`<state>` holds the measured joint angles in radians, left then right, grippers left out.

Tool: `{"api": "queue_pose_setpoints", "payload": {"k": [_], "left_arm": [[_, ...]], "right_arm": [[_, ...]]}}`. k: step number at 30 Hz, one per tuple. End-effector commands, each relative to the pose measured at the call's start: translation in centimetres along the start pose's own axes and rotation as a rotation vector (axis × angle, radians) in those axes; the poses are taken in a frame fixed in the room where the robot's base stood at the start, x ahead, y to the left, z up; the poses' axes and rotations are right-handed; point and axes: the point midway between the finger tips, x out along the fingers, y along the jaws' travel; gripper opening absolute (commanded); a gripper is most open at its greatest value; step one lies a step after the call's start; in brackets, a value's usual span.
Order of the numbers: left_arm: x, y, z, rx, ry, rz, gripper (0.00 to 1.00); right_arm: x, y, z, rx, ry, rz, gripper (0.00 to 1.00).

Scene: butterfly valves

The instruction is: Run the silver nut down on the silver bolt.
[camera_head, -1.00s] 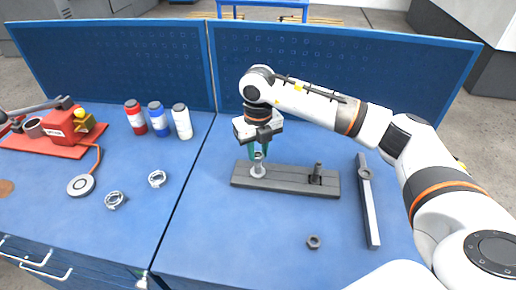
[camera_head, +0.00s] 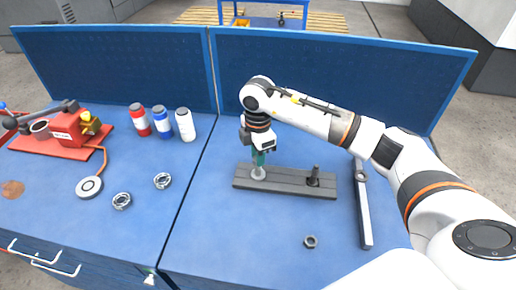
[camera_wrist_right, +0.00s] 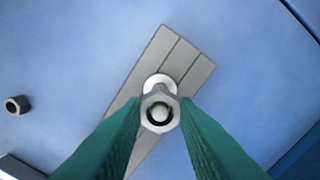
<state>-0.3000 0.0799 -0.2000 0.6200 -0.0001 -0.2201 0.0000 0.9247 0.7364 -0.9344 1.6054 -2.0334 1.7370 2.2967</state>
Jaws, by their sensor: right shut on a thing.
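The silver bolt (camera_head: 258,174) stands upright at the left end of a dark grey grooved block (camera_head: 285,186). My right gripper (camera_head: 259,158) points down over it, with its green fingers at the bolt's top. In the right wrist view, the silver nut (camera_wrist_right: 160,121) sits between the two green fingers, which are shut on it. The bolt's round end (camera_wrist_right: 160,112) shows inside the nut's hole, so the nut is around the bolt. How far down the thread it sits I cannot tell. My left gripper is not in view.
A dark bolt (camera_head: 314,177) stands at the block's right end. A dark nut (camera_head: 310,242) lies in front, and a long bar (camera_head: 364,215) lies to the right. Bottles (camera_head: 161,122), rings (camera_head: 122,201) and a red device (camera_head: 65,133) are on the left. A blue panel (camera_head: 330,85) stands behind.

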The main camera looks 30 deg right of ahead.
Motion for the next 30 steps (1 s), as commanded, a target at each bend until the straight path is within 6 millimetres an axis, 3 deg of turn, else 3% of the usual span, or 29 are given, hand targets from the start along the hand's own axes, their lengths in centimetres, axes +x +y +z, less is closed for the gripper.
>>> {"api": "queue_pose_setpoints", "payload": {"k": [7, 17, 18, 19, 30], "left_arm": [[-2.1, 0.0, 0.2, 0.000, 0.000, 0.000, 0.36], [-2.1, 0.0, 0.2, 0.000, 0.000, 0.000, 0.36], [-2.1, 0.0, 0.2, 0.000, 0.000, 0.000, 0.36], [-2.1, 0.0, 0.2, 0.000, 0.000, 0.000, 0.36], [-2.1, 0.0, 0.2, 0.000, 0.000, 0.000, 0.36]], "right_arm": [[-0.3, 0.0, 0.0, 0.354, 0.000, 0.000, 0.00], [0.0, -0.1, 0.0, 0.427, -0.001, -0.002, 0.00], [0.0, -0.1, 0.0, 0.426, -0.001, -0.002, 0.31], [0.0, -0.1, 0.0, 0.426, -0.001, -0.002, 0.36], [0.0, -0.1, 0.0, 0.424, 0.000, -0.001, 0.38]]}}
